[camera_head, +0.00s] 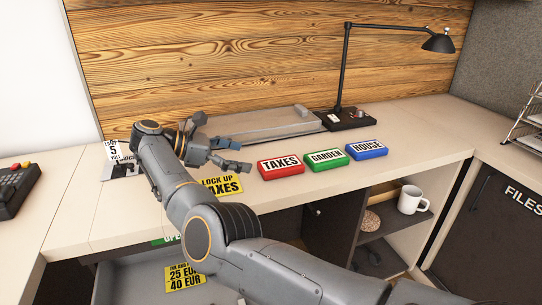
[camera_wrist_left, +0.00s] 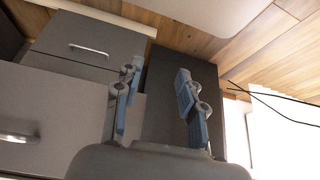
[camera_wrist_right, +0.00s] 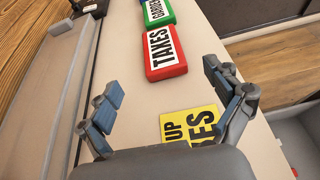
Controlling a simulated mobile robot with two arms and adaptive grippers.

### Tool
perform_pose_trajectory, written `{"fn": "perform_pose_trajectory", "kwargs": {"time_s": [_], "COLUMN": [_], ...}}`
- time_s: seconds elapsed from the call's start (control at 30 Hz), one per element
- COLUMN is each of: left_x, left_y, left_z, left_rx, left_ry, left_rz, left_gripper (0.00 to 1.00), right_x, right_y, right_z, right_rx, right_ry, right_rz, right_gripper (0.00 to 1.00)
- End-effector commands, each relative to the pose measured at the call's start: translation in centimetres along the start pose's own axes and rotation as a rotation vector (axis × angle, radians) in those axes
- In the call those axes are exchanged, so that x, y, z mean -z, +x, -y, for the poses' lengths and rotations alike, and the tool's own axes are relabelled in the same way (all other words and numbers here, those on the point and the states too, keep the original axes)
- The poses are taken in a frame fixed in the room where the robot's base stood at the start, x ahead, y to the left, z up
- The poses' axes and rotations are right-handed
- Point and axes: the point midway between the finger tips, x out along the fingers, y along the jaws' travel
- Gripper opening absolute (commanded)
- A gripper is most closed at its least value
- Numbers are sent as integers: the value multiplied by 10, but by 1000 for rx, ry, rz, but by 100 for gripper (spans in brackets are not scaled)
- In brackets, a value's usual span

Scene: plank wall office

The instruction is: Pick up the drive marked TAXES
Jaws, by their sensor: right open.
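The red drive marked TAXES (camera_head: 281,167) lies flat on the desk, label up, left of the green GARDEN drive (camera_head: 326,158) and blue HOUSE drive (camera_head: 367,149). My right gripper (camera_head: 232,152) is open and empty, left of the red drive and apart from it. In the right wrist view the red TAXES drive (camera_wrist_right: 164,51) lies ahead of the open fingers (camera_wrist_right: 164,78). My left gripper (camera_wrist_left: 157,75) shows only in its wrist view, open and empty, facing grey cabinet fronts.
A yellow LOCK UP TAXES note (camera_head: 222,185) lies near the desk's front edge. Behind are a grey tray-like object (camera_head: 260,123) and a black lamp (camera_head: 348,118). An open drawer (camera_head: 130,283) is below. A white mug (camera_head: 411,199) stands on a shelf.

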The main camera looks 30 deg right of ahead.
Motion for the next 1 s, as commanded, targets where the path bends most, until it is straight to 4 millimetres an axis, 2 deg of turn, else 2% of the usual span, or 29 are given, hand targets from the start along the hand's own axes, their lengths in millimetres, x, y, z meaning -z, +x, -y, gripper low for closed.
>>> {"fn": "perform_pose_trajectory", "kwargs": {"time_s": [0.07, 0.17, 0.33, 0.53, 0.83, 1.0], "left_x": [-1, -2, -7, -9, -9, -6], "left_y": [0, 0, -2, -2, -2, -1], "left_z": [0, 0, 1, 1, 1, 1], "left_rx": [0, 0, 1, 2, 2, 3], "left_ry": [0, 0, -1, -2, -2, -2], "left_rz": [3, 9, 32, 43, 39, 27], "left_gripper": [40, 40, 40, 40, 40, 40], "right_x": [4, 6, 6, 6, 4, 2], "right_y": [-9, -5, 19, 58, 82, 109], "right_z": [2, 2, 2, 1, 1, 3], "right_rx": [-16, -18, -16, -16, -18, -16], "right_ry": [-7, -10, -8, -9, -9, -7], "right_rz": [-4, -6, -4, -4, -3, -2], "right_gripper": [91, 91, 91, 91, 91, 91]}}
